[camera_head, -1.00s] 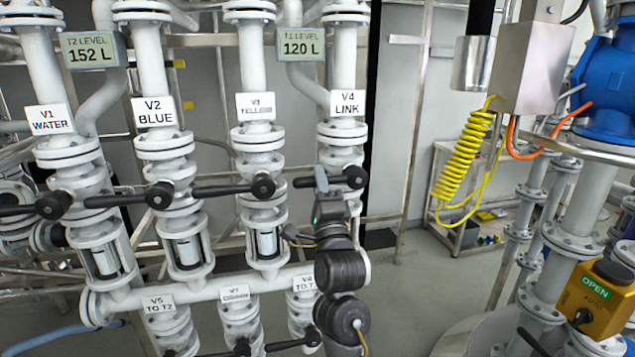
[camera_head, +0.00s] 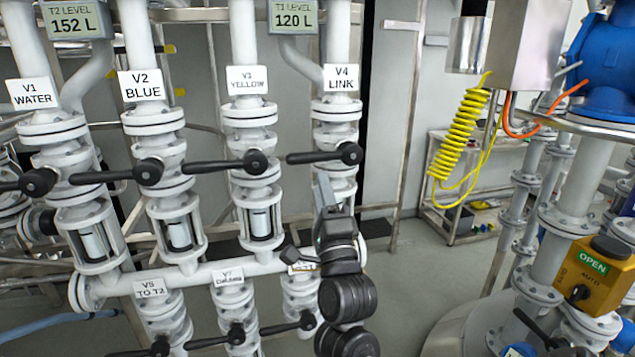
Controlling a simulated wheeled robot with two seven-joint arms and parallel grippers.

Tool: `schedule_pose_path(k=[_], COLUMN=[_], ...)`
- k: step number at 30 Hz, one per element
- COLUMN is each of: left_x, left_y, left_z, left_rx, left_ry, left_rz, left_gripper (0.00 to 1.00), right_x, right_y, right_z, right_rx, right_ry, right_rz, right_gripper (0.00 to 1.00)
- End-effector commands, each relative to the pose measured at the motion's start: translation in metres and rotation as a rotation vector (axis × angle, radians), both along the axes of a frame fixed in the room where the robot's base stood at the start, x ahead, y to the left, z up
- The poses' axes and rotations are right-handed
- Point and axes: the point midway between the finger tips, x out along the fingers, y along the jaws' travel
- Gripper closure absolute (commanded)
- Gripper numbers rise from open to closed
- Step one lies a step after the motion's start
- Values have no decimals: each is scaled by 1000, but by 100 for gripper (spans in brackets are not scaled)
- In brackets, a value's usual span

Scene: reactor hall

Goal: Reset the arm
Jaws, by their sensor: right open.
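My right arm rises from the bottom middle. Its gripper (camera_head: 323,190) points up in front of the V4 LINK pipe, just below the black handle of valve V4 (camera_head: 348,154). The jaws are open and empty, and appear apart from the handle. My arm hides part of the lower V4 pipe and most of the label beside V7. The handles of V1 (camera_head: 38,182), V2 (camera_head: 148,172) and V3 (camera_head: 254,161) all lie roughly horizontal, pointing left. My left gripper is not in view.
Level displays read T2 152 L (camera_head: 75,22) and T1 120 L (camera_head: 293,17). Lower valves V5 (camera_head: 150,288) and V7 (camera_head: 228,277) stand below the cross pipe. A yellow OPEN/AUTO box (camera_head: 592,280) and blue valve body (camera_head: 606,80) are at right. Grey floor (camera_head: 420,275) shows between.

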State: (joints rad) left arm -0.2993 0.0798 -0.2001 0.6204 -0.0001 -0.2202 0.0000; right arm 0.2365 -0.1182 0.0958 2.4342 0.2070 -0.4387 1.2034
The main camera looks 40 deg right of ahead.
Motion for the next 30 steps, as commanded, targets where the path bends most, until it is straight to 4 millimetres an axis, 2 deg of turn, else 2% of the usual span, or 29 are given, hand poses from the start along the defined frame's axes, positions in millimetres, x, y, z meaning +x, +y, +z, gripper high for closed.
schedule_pose_path(k=[1,7,24,26,28,29,30], left_x=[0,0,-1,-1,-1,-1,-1], left_y=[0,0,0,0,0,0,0], left_z=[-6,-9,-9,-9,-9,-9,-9], left_rx=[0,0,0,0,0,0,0], left_ry=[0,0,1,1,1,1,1], left_rz=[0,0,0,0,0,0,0], left_gripper=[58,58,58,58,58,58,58], right_x=[-6,-16,-16,-14,-9,-6,-3], right_y=[2,6,7,9,15,19,25], right_z=[-7,-12,-13,-20,-39,-52,-73], right_rx=[1,0,-5,-23,-75,-107,-164], right_ry=[0,-1,6,39,129,186,277], right_rz=[1,0,-1,-1,0,2,6], right_gripper=[60,60,60,60,60,60,60])
